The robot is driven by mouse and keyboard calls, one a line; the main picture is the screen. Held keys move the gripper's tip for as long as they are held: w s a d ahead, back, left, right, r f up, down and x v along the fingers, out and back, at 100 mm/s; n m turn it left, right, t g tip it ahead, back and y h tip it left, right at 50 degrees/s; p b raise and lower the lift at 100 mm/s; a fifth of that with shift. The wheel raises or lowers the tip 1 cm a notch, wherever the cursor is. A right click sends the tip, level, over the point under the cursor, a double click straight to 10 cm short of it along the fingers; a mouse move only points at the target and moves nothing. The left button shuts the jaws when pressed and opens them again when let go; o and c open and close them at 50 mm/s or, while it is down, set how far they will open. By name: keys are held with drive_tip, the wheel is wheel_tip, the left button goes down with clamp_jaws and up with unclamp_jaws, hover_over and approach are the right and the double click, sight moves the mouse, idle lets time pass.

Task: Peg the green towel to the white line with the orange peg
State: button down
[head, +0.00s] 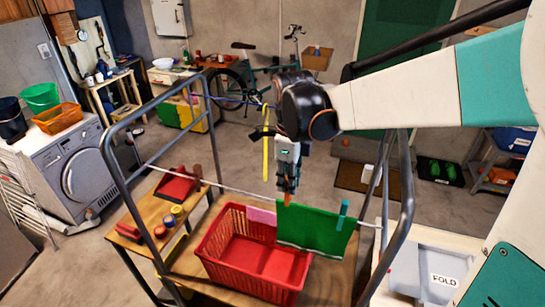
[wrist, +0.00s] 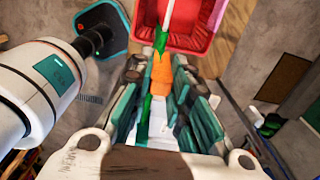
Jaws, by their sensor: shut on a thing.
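The green towel (head: 312,234) hangs over the white line (head: 237,189), with a teal peg (head: 342,214) at its right end. My gripper (head: 287,186) is above the towel's left end and points down. It is shut on the orange peg (head: 287,199), whose lower end is at the towel's top edge. In the wrist view the orange peg (wrist: 162,72) is between the fingers (wrist: 160,88), over the green towel (wrist: 161,40) seen edge-on and the white line (wrist: 168,14). I cannot tell whether the peg grips the towel and line.
A red basket (head: 248,277) stands on the wooden bench below the line. A pink cloth (head: 262,216) hangs left of the towel. Grey metal frame posts (head: 127,177) rise at both sides. A yellow strip (head: 265,152) hangs behind my gripper. A FOLD bin (head: 426,270) is at right.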

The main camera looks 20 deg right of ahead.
drive_tip(key=shift+f+b, duration=1.45)
drive_tip(key=shift+f, duration=0.55)
drive_tip(key=c, duration=1.4)
unclamp_jaws()
